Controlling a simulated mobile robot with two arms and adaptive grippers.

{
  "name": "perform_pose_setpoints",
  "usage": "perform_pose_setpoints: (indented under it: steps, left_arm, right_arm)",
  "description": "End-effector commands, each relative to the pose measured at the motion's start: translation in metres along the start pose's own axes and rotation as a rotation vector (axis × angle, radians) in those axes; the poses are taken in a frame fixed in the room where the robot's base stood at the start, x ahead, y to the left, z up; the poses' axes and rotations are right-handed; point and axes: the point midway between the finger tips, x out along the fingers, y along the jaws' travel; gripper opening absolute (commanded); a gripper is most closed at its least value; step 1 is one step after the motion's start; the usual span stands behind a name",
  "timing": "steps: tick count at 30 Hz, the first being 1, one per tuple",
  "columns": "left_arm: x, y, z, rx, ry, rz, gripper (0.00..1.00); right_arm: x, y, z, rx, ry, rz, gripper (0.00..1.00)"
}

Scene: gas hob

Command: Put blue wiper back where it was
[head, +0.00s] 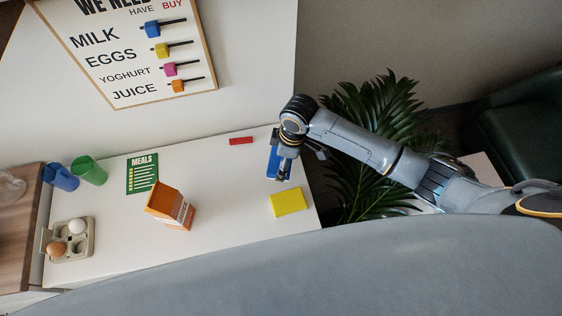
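The blue wiper (272,162) is at the right end of the white counter, partly hidden by my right gripper (282,168). My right arm comes in from the right, and the gripper points down at the wiper. The fingers overlap the wiper in this view. I cannot tell whether they are closed on it, or whether it rests on the counter. My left gripper is not in view.
A yellow block (289,202) lies just in front of the wiper, and a red bar (241,141) lies behind left. An orange juice carton (170,205), green card (142,173), cups (89,170) and egg tray (56,246) stand further left. A shopping-list board (130,50) is behind.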

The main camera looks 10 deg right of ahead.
Motion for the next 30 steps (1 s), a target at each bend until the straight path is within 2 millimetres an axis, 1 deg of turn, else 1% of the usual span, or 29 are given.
perform_pose_setpoints:
  steps: [5, 9, 12, 24, 25, 26, 30]
  left_arm:
    - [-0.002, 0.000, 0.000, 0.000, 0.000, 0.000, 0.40]
    - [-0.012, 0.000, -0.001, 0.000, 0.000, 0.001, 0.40]
    - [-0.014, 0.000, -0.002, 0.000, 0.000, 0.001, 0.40]
    - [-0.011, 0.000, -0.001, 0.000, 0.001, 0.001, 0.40]
    - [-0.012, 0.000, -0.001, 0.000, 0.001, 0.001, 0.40]
    - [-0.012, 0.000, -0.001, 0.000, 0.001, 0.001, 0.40]
    - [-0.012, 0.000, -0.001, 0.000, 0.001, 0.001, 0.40]
  right_arm:
    - [0.010, 0.004, -0.006, 0.000, 0.000, -0.001, 0.59]
    - [0.028, 0.003, -0.003, 0.001, -0.003, -0.002, 0.59]
    - [0.038, 0.004, -0.001, 0.000, -0.001, 0.000, 0.59]
    - [0.045, 0.004, 0.000, -0.001, 0.000, 0.001, 0.59]
    - [0.044, 0.004, 0.000, -0.001, 0.000, 0.001, 0.93]
    - [0.044, 0.004, 0.000, -0.001, 0.000, 0.001, 0.99]
    - [0.044, 0.004, 0.000, -0.001, 0.000, 0.001, 1.00]
